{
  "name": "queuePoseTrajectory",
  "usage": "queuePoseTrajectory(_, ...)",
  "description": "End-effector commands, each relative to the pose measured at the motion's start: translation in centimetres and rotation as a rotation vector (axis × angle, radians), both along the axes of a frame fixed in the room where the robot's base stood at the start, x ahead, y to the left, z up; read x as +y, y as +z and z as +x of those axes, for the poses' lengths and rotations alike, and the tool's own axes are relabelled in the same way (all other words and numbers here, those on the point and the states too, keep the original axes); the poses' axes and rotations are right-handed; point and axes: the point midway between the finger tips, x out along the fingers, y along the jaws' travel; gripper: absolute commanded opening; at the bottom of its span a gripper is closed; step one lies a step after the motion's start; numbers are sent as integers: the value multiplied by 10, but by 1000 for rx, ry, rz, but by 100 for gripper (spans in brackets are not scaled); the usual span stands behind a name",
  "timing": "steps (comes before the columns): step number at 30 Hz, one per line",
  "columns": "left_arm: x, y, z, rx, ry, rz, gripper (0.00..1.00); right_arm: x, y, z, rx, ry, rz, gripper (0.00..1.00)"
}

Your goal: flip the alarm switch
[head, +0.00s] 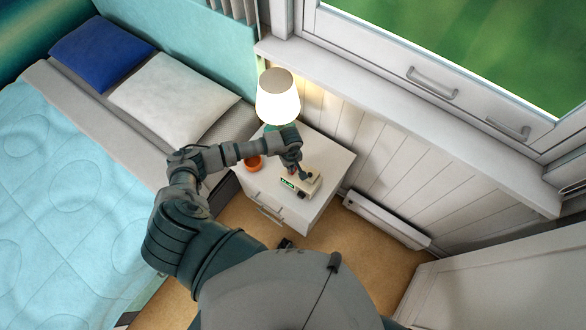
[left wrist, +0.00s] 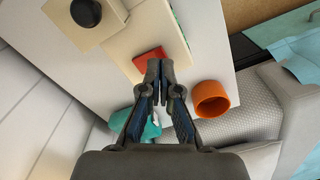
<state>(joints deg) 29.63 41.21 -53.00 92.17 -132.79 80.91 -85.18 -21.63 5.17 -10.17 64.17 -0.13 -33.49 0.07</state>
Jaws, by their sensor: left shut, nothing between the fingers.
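The alarm clock (head: 313,185) is a cream box with a lit green display, standing on the white nightstand (head: 325,160). In the left wrist view, its cream top (left wrist: 125,40) carries a round black knob (left wrist: 85,12) and a red switch-like piece (left wrist: 149,58). My left gripper (left wrist: 162,65) is shut and empty, its fingertips over or beside the red piece; whether they touch it I cannot tell. In the head view, my left gripper (head: 293,170) is at the clock's back left and hides part of it. My right gripper is not in view.
An orange cup (head: 253,163) stands left of the clock; it also shows in the left wrist view (left wrist: 212,99). A lit lamp (head: 278,98) with a teal base stands at the back. The bed (head: 70,190) is left, the panelled wall right. The nightstand's right part is clear.

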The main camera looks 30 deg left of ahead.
Motion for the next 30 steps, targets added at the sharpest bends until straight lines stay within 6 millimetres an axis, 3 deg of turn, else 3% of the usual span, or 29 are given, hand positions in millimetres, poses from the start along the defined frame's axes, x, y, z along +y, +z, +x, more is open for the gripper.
queuePoseTrajectory(30,0,-16,0,0,0,0,0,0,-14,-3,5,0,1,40)
